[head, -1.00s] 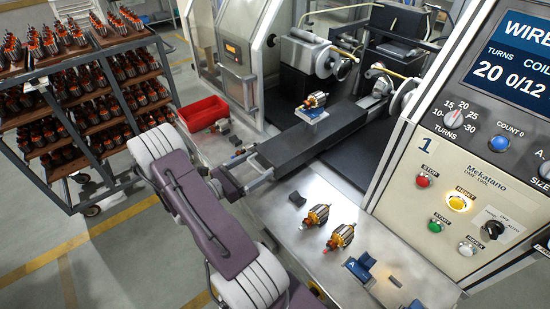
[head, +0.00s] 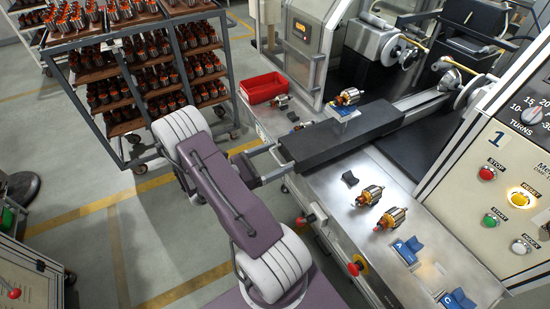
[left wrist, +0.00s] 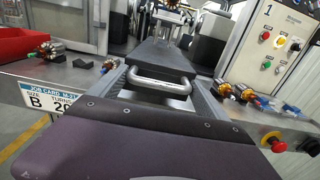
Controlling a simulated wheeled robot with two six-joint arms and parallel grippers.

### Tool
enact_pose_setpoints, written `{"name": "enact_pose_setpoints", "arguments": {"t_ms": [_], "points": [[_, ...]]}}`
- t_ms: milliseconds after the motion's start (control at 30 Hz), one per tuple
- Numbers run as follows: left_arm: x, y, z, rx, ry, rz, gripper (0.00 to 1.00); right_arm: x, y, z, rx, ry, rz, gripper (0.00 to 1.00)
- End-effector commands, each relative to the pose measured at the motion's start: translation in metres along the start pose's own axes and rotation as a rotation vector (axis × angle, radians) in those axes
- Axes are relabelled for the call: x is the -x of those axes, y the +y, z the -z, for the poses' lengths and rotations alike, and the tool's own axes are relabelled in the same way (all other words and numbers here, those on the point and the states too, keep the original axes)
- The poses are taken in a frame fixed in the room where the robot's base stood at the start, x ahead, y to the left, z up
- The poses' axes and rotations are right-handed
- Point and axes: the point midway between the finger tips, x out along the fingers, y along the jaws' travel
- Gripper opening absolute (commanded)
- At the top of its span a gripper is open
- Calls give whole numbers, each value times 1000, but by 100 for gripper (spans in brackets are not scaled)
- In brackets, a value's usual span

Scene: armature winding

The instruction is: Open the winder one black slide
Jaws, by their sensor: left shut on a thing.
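My left gripper (head: 255,174) is at that end, shut on the slide's handle. In the left wrist view, the silver bar handle (left wrist: 160,82) lies just ahead of my purple wrist cover, with the slide (left wrist: 158,58) running away behind it. A copper armature (head: 347,97) sits on a pale block on the slide. My right gripper is not in view.
A red bin (head: 265,88) stands on the bench left of the slide. Two armatures (head: 370,195) (head: 391,218), a small black block (head: 350,179) and blue holders (head: 408,250) lie to the right. A rack of armatures (head: 140,75) stands at the left, with open floor before it.

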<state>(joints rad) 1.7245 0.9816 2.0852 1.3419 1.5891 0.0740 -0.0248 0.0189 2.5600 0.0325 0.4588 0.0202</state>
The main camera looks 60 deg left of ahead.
Motion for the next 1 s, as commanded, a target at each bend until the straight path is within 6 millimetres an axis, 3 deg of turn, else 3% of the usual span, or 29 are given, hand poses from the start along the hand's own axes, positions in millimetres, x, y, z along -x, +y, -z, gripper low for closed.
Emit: {"name": "enact_pose_setpoints", "arguments": {"t_ms": [233,267,300,633,1000], "points": [[-1,-3,3,4,6,9,14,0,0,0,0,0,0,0],[-1,-3,3,4,6,9,93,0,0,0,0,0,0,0],[-1,-3,2,4,6,9,95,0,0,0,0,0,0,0],[6,0,2,-1,3,2,95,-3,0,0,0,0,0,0],[80,-1,3,-1,4,2,95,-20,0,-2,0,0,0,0]]}}
